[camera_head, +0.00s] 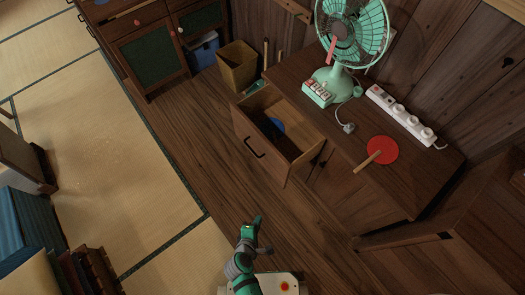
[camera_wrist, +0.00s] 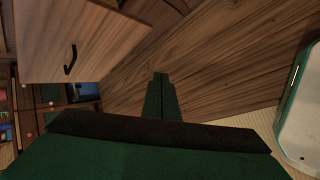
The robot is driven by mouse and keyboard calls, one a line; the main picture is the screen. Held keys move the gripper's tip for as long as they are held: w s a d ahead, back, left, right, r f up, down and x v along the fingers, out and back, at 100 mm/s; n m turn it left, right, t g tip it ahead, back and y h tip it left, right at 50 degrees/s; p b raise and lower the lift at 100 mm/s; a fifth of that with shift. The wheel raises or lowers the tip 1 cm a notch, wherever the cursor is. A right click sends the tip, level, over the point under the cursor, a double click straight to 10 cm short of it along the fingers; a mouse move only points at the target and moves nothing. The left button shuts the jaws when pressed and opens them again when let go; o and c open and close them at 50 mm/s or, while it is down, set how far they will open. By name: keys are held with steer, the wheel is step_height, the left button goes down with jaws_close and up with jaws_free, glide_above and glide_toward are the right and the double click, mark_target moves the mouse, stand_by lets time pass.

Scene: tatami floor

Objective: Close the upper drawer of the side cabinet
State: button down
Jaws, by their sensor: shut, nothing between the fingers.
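The side cabinet (camera_head: 375,180) stands at the right in the head view. Its upper drawer (camera_head: 287,153) is pulled out toward the left, with a dark handle (camera_head: 255,147) on its front and a blue round item (camera_head: 275,126) inside. In the wrist view the drawer front (camera_wrist: 100,40) and its dark handle (camera_wrist: 70,60) show at the upper left. My gripper (camera_head: 256,222) is below and in front of the drawer in the head view, apart from it. Its fingers (camera_wrist: 160,95) are together and empty in the wrist view.
A green fan (camera_head: 335,80), a power strip (camera_head: 400,115) and a red paddle (camera_head: 383,149) are on the cabinet top. A bin (camera_head: 237,66) stands beyond the drawer. Wooden floor (camera_head: 190,150) left of the drawer is clear.

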steer(key=w+n+h, duration=0.3)
steer(key=w, duration=0.3)
steer(key=n+t+h, duration=0.2)
steer(key=n+h, duration=0.3)
steer(key=h, duration=0.4)
glide_toward(269, 146)
steer(key=x, duration=0.6)
steer(key=shift+d, duration=0.3)
steer(key=shift+f, duration=0.1)
